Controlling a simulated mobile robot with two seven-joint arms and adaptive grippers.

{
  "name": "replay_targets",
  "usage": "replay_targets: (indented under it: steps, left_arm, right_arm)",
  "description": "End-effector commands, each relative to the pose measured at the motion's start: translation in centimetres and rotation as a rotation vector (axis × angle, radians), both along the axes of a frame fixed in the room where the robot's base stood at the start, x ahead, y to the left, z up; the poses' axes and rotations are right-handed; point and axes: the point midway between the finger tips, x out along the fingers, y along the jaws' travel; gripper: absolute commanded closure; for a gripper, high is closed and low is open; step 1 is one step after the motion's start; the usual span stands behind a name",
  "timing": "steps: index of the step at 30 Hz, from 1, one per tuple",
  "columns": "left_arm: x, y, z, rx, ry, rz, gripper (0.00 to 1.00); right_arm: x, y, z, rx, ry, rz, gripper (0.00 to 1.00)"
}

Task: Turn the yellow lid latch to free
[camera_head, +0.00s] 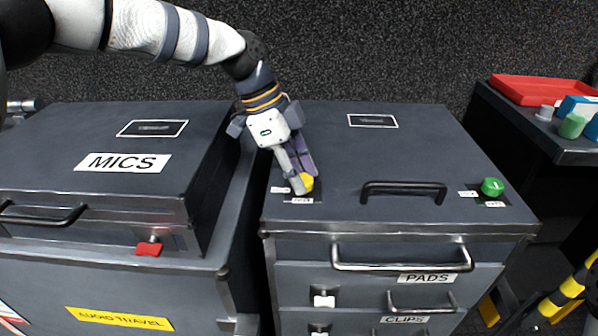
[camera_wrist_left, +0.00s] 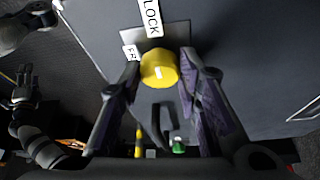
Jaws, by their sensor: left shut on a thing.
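The yellow lid latch (camera_head: 307,182) is a round knob at the front left of the lid of the PADS case (camera_head: 340,150). My left gripper (camera_head: 302,184) reaches down to it and is shut on it, a finger on each side. In the left wrist view the yellow latch (camera_wrist_left: 159,70) sits between the two fingers, with a short white mark on its top. A LOCK label (camera_wrist_left: 151,17) and a partly hidden label starting "FR" (camera_wrist_left: 131,53) are beside it. My right gripper (camera_wrist_left: 22,96) shows small at the left of the wrist view; its jaws are unclear.
A black lid handle (camera_head: 404,187) and a green knob (camera_head: 491,187) are to the right on the same lid. The MICS case (camera_head: 70,190), with a red latch (camera_head: 149,248), stands left across a narrow gap. A red tray (camera_head: 540,90) is at the far right.

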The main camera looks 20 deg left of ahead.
Motion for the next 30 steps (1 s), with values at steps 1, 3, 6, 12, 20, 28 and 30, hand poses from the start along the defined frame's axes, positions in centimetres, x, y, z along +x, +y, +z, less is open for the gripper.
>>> replay_targets:
  steps: [1,3,6,12,20,28,30]
  left_arm:
    - [0.0,0.0,0.0,0.000,-0.001,0.004,0.97]
    - [0.0,0.0,0.1,0.000,-0.001,0.013,0.97]
    - [-0.1,0.0,0.3,0.000,-0.003,0.041,0.97]
    - [-0.2,0.0,0.7,0.001,-0.007,0.160,0.97]
    - [-0.4,-0.1,0.7,0.001,-0.009,0.398,0.97]
    - [-0.5,-0.2,0.3,0.001,-0.005,0.656,0.97]
    - [-0.6,-0.3,0.1,0.002,-0.002,0.722,0.97]
  right_arm:
    - [0.0,0.0,0.1,0.000,-0.002,0.000,0.49]
    - [0.2,0.0,0.2,0.000,-0.006,0.000,0.49]
    - [0.5,0.0,0.6,0.000,-0.019,0.000,0.49]
    - [2.0,0.0,2.0,0.000,-0.068,-0.001,0.49]
    - [4.1,0.0,4.0,0.001,-0.146,-0.002,0.49]
    - [5.0,0.0,4.9,0.000,-0.181,-0.002,0.49]
    - [5.1,0.0,4.9,0.001,-0.183,-0.001,0.49]
